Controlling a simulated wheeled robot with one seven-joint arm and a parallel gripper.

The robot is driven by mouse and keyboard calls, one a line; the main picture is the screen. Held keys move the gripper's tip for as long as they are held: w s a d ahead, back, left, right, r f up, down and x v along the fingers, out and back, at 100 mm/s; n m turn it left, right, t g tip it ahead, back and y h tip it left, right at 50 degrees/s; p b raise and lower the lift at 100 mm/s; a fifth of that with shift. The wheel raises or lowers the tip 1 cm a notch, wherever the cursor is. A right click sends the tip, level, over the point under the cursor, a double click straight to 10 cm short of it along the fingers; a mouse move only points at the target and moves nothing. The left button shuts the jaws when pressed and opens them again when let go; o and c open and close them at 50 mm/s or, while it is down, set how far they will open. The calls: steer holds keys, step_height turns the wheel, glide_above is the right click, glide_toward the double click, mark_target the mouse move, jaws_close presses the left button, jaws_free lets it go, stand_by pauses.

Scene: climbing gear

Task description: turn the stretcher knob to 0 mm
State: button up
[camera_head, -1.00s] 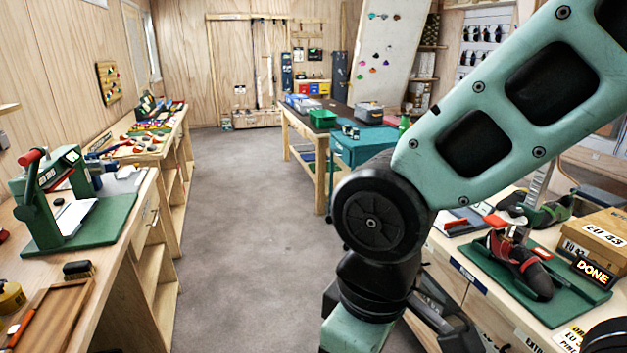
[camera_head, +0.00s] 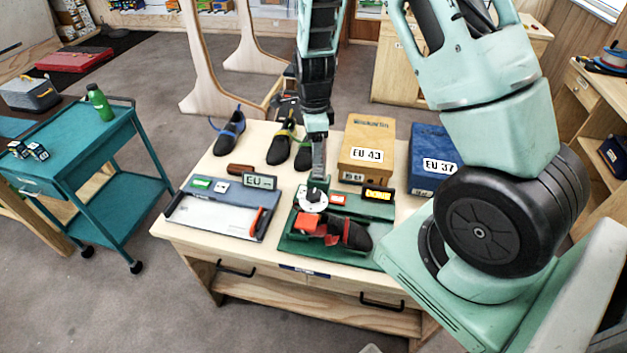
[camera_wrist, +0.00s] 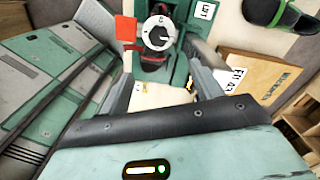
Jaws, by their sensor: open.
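The stretcher (camera_head: 294,244) is a green base on the bench with a red-and-black shoe (camera_head: 356,235) on it. Its knob (camera_head: 311,203) is a pale round dial with a black grip. The dial (camera_wrist: 159,32) shows face-on in the wrist view, beyond the fingertips; its marks are too small to read. My gripper (camera_head: 318,170) points down just above the knob, and whether it touches cannot be told. In the wrist view my gripper (camera_wrist: 160,72) is open, its fingers apart and nothing between them. A small dark display (camera_head: 379,194) with yellow lettering stands behind the shoe.
An EU 43 box (camera_head: 367,142) and a blue EU 37 box (camera_head: 434,150) stand behind the stretcher. A grey measuring device (camera_head: 225,207) lies to its left, with shoes (camera_head: 229,133) behind. A teal cart (camera_head: 75,150) stands left of the bench, with open floor between.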

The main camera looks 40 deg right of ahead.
mark_target(314, 193)
step_height(314, 193, down, 17)
steer(key=b, duration=1)
steer(key=shift+a+f, duration=0.1)
steer(key=shift+f, duration=0.05)
steer(key=shift+s, duration=0.1)
steer(key=c, duration=1)
